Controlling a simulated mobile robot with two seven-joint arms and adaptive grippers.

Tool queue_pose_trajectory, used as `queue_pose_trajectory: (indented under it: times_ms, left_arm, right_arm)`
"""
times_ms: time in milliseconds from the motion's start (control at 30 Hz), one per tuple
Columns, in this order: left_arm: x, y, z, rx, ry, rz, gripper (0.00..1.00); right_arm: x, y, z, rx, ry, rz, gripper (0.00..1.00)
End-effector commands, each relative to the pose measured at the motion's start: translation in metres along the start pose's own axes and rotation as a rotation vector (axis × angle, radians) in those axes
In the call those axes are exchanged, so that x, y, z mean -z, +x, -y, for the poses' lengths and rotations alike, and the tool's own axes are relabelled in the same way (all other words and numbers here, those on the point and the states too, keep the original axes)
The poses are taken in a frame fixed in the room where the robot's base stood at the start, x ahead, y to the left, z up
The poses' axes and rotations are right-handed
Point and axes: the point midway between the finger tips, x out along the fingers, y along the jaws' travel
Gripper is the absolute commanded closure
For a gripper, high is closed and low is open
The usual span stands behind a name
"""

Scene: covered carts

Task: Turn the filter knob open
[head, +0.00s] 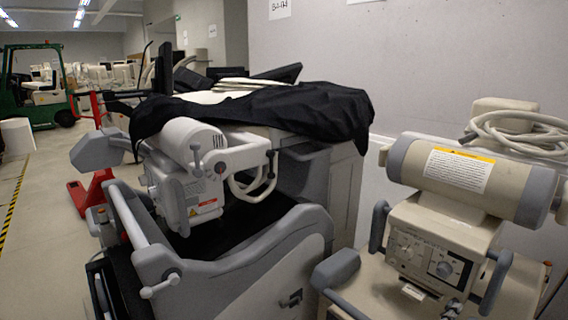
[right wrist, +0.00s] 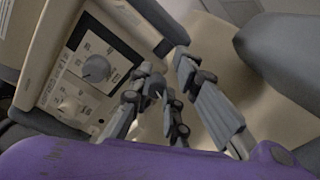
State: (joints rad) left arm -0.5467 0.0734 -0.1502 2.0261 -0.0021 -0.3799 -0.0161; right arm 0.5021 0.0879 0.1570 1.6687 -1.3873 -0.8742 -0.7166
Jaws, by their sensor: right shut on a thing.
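The beige machine head (head: 465,225) at the right of the head view has a control panel with a grey dial (head: 444,268). The right wrist view shows this dial (right wrist: 96,69) and a smaller pale knob (right wrist: 70,108), both clear of my fingers. My right gripper (right wrist: 162,65) is beside the panel's edge. It is shut on a small dark part (right wrist: 155,88) between the fingers, which looks like the filter knob. The fingers hide much of it, and its turn position cannot be told.
Dark handles flank the panel, one on the left (head: 379,226) and one on the right (head: 495,282). A grey cart (head: 275,272) under a black cover (head: 290,110) stands to the left. A coiled cable (head: 520,130) lies behind. Open floor is at far left.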

Motion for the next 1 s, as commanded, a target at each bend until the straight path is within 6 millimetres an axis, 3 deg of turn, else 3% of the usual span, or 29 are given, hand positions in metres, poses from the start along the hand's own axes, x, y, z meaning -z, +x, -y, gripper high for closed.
queue_pose_trajectory:
  times_ms: [33,333,800,1000]
  left_arm:
    - [0.004,-0.002,0.0,0.0,0.0,-0.006,0.6]
    - [0.013,-0.004,0.0,0.0,0.0,-0.018,0.6]
    - [0.013,-0.005,0.001,0.0,0.0,-0.018,0.6]
    - [0.011,-0.004,0.001,0.001,0.0,-0.014,0.6]
  right_arm:
    - [-0.008,0.006,-0.024,-0.039,0.016,0.008,1.0]
    - [-0.013,0.001,-0.022,-0.038,0.016,0.008,1.0]
    - [-0.009,-0.053,-0.013,-0.023,0.011,0.002,1.0]
    - [-0.009,-0.057,-0.012,-0.022,0.009,0.003,1.0]
